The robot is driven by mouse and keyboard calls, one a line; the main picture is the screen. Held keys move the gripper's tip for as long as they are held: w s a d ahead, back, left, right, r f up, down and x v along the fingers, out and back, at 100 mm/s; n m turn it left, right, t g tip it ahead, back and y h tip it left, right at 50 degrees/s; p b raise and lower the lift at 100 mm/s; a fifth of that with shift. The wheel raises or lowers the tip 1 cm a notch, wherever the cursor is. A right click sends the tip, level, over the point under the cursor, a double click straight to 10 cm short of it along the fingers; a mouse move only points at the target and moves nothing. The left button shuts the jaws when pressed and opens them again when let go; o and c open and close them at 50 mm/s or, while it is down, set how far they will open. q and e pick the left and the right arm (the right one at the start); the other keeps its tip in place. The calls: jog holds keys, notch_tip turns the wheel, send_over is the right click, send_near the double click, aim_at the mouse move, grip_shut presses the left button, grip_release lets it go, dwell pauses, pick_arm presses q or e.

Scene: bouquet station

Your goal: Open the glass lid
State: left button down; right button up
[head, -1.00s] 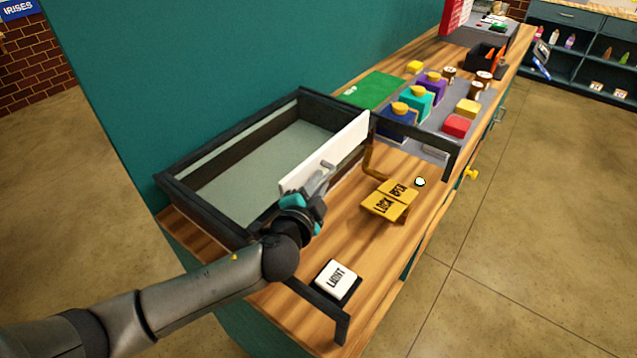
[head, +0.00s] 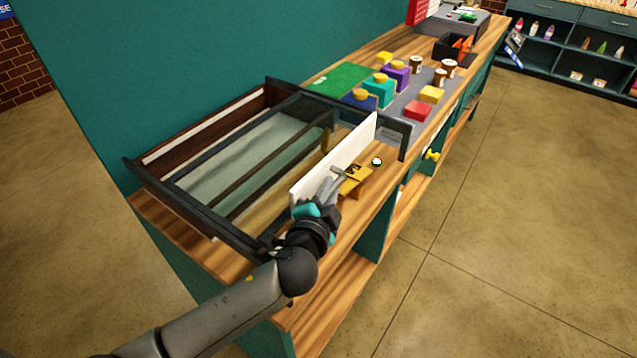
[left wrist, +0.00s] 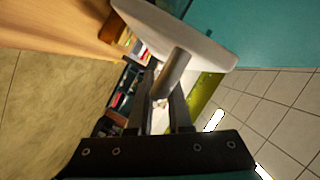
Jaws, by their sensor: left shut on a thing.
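A dark-framed case (head: 152,190) stands on the wooden counter. The glass lid (head: 245,165), framed by dark bars, lies over part of it, shifted toward the counter's front edge. A strip along the case's back is uncovered and shows its brown inner wall. A white upright plate (head: 345,150) stands at the front side. My left gripper (head: 328,188) is shut on the handle at the plate's outer face. In the left wrist view, the round metal handle (left wrist: 173,72) sits between the fingers, joined to the white plate (left wrist: 180,30). My right gripper is not in view.
A grey mat with colored blocks, including a red block (head: 418,110), lies beyond the case. A green board (head: 342,79) lies near the wall. The floor in front is clear.

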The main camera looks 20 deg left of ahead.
pick_arm(q)
jog(key=s+d, duration=0.2)
jog(key=d, duration=0.4)
jog(key=shift+s+d+b, duration=0.2)
jog(key=shift+d+b, duration=0.05)
jog(key=shift+b, duration=0.05)
jog(key=c, duration=1.1)
grip_release()
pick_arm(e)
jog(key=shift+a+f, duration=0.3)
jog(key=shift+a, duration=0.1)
